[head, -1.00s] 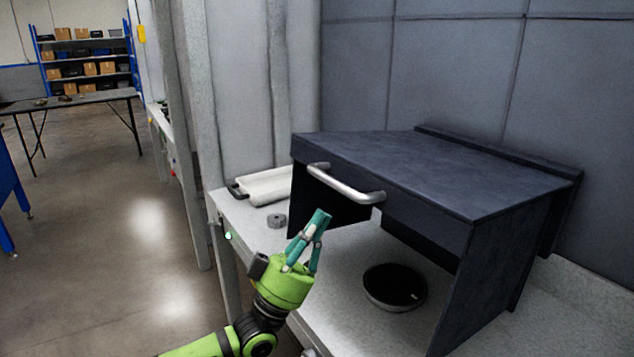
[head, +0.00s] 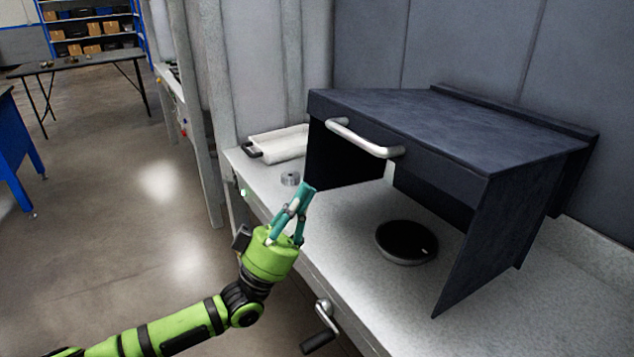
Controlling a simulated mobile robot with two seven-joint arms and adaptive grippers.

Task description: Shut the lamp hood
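The lamp hood (head: 450,126) is a dark blue-grey box with a silver bar handle (head: 364,142) on its front edge. It is raised above the bench, with a wide gap under its front. My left gripper (head: 305,212) is in front of the bench edge, below and left of the handle and apart from it. Its teal fingers point up and look close together; one partly hides the other, so I cannot tell whether they are open. It holds nothing that I can see. My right gripper is not in view.
A round black dish (head: 406,242) sits on the pale bench (head: 345,235) under the hood. A small grey ring-like part (head: 290,179) and a white tray with a black handle (head: 277,145) are at the left. A crank handle (head: 321,328) sticks out from the bench front.

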